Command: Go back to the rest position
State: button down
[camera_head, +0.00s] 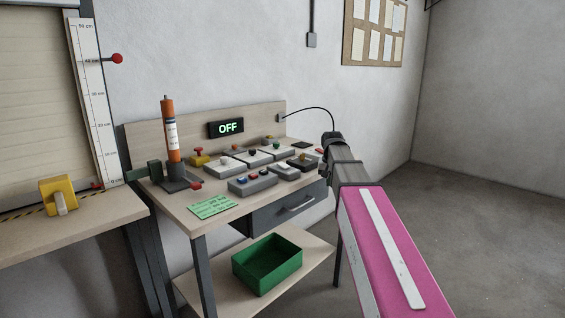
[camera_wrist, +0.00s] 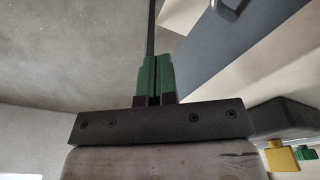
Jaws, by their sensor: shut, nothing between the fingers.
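My gripper (camera_wrist: 156,62) shows in the wrist view with its two green fingers side by side and shut, with nothing between them. In the head view my pink arm reaches up from the bottom right to a dark joint beside the right end of the workbench (camera_head: 140,208). My fingers cannot be made out in that view. In the wrist view a grey drawer front with a handle (camera_wrist: 229,9) lies at the upper right, apart from the fingers.
The bench carries several button boxes, an orange cylinder (camera_head: 170,128) upright in a dark holder, a green card (camera_head: 212,206) and an OFF display (camera_head: 226,128). A green bin (camera_head: 267,264) stands on the lower shelf. Clear floor (camera_head: 490,220) lies to the right.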

jog(key=s+f+n, duration=0.1)
jog(key=s+f, duration=1)
jog(key=f, duration=0.3)
jog(key=s+f+n+g, duration=0.1)
jog(key=s+f, duration=1.1)
jog(key=f, duration=0.2)
jog(key=shift+s, duration=0.15)
